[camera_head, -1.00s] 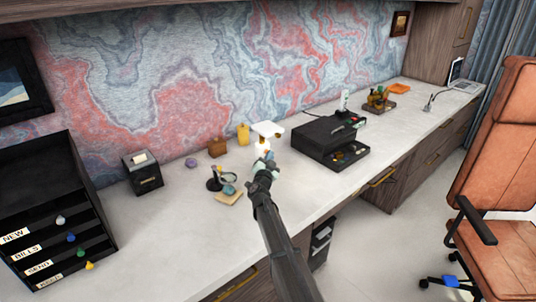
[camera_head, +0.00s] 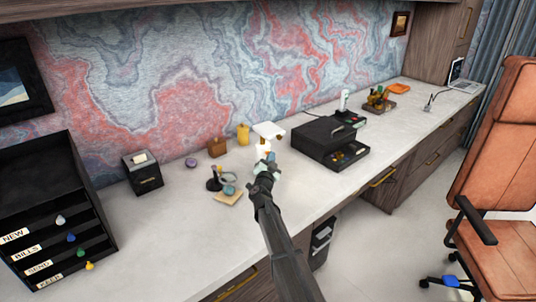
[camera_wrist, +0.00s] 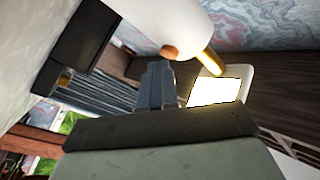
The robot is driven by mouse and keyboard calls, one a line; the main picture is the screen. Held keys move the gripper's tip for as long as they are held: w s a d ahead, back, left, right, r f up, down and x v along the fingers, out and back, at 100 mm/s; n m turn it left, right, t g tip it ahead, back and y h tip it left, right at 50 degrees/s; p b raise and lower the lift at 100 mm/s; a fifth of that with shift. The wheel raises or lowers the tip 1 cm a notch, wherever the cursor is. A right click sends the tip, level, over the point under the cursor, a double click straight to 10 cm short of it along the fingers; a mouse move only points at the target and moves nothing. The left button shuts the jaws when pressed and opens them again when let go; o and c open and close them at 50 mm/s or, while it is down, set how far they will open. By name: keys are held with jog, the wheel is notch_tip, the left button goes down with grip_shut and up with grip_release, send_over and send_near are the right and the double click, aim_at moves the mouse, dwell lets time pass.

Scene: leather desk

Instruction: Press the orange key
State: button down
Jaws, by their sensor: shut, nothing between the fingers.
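A white lamp-like object (camera_head: 269,130) with a pale flat head stands near the middle of the desk. In the wrist view its white rounded body (camera_wrist: 165,18) carries a small orange-brown round key (camera_wrist: 170,52), with a gold stem and a bright panel (camera_wrist: 215,90) beside it. My gripper (camera_head: 267,158) is in front of the lamp in the head view. In the wrist view my gripper (camera_wrist: 157,68) is shut and empty, its tips close to the orange-brown key. I cannot tell whether they touch it. The lamp's lower part is partly hidden by my gripper in the head view.
A black box with an open tray (camera_head: 330,140) stands to the right. A magnifier stand (camera_head: 214,181), a tan pad (camera_head: 227,197) and a yellow container (camera_head: 243,134) are to the left. A black label printer (camera_head: 143,172) stands farther left. The front of the desk is mostly clear.

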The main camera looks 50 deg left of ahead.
jog(key=shift+d, duration=0.55)
jog(key=d, duration=0.5)
jog(key=shift+s, duration=0.25)
jog(key=shift+w, duration=0.1)
dwell(0.5)
